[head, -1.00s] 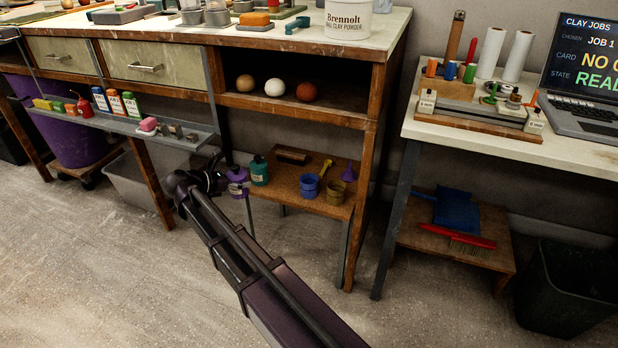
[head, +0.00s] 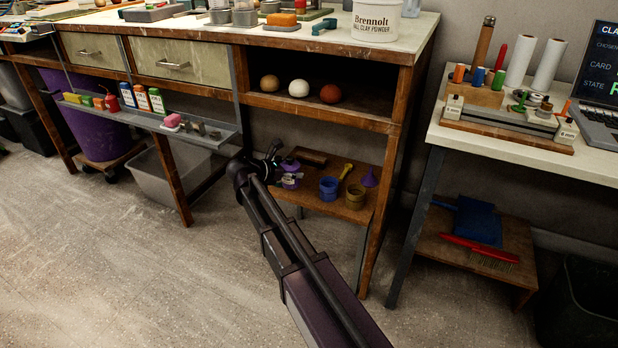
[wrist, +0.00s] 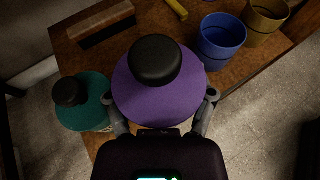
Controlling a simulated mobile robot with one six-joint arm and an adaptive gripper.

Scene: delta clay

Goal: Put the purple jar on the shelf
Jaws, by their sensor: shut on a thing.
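The purple jar (wrist: 160,95) has a black knob on its lid and fills the middle of the wrist view. My gripper (wrist: 166,113) is shut on it, with a finger on each side. In the head view the jar (head: 290,180) is partly hidden by my gripper (head: 279,172), at the left end of the low wooden shelf (head: 338,208) under the bench. The wrist view shows the shelf (wrist: 205,88) beneath and beyond the jar. A teal jar (wrist: 75,112) with a black knob stands close on the left. I cannot tell whether the purple jar touches the shelf.
A blue cup (wrist: 221,40) and an ochre cup (wrist: 264,18) stand to the right, near the shelf's edge. A wooden-backed brush (wrist: 101,24) lies behind. Table legs flank the shelf; the floor in front is clear.

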